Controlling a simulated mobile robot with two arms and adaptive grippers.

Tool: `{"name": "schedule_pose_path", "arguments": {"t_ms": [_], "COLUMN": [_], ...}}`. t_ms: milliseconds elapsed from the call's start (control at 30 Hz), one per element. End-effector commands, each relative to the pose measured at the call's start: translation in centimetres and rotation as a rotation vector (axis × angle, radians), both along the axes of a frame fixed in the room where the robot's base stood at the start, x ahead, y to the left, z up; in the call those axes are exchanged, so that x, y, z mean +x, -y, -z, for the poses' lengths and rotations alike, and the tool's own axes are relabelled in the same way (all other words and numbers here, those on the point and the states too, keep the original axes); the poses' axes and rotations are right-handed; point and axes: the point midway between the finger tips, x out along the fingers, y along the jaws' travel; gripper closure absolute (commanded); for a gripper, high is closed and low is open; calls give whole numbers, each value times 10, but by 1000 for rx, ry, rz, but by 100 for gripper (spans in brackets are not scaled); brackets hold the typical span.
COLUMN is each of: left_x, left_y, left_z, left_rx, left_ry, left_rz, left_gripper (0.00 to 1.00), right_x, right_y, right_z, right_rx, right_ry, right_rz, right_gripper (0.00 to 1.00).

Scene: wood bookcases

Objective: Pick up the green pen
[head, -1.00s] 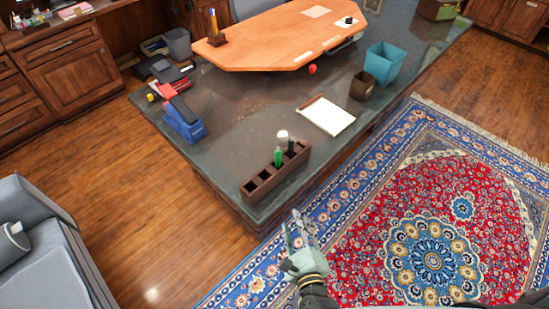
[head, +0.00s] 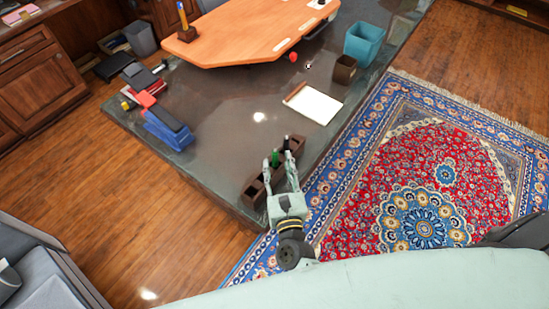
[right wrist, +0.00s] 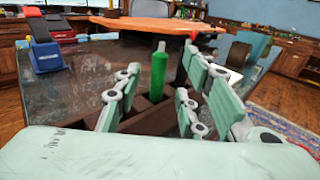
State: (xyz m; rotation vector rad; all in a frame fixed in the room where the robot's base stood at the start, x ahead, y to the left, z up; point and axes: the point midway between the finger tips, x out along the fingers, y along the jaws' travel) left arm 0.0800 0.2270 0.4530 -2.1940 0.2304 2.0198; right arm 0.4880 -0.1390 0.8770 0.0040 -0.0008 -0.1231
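The green pen (head: 275,158) stands upright in a brown compartment holder (head: 253,190) at the near corner of the dark desk. My right gripper (head: 279,168) is open over the holder, its fingers pointing toward the pen. In the right wrist view the green pen (right wrist: 158,74) shows upright in the gap between the spread fingers, with no finger visibly touching it. I cannot tell whether the fingertips reach past the pen. The gripper hides part of the holder. My left gripper is not in view.
A dark pen (head: 287,142) stands beside the green one, close to the right finger. A white notepad (head: 314,104), a brown cup (head: 345,69), a teal bin (head: 363,44) and a blue stapler-like object (head: 168,130) are on the desk.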

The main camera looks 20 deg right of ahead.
Motion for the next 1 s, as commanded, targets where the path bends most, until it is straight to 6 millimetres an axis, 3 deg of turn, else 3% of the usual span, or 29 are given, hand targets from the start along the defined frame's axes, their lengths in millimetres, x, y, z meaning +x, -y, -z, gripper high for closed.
{"name": "schedule_pose_path", "arguments": {"t_ms": [100,233,567,1000], "left_x": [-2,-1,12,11], "left_y": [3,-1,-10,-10], "left_z": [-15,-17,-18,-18], "left_rx": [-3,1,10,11], "left_ry": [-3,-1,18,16], "left_rz": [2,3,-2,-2], "left_gripper": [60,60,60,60], "right_x": [19,34,39,39], "right_y": [2,4,5,5], "right_z": [-8,-4,-2,-2], "right_rx": [-2,-2,-2,-3], "right_ry": [2,2,0,0], "right_rz": [0,0,0,0], "right_gripper": [63,63,64,100]}}
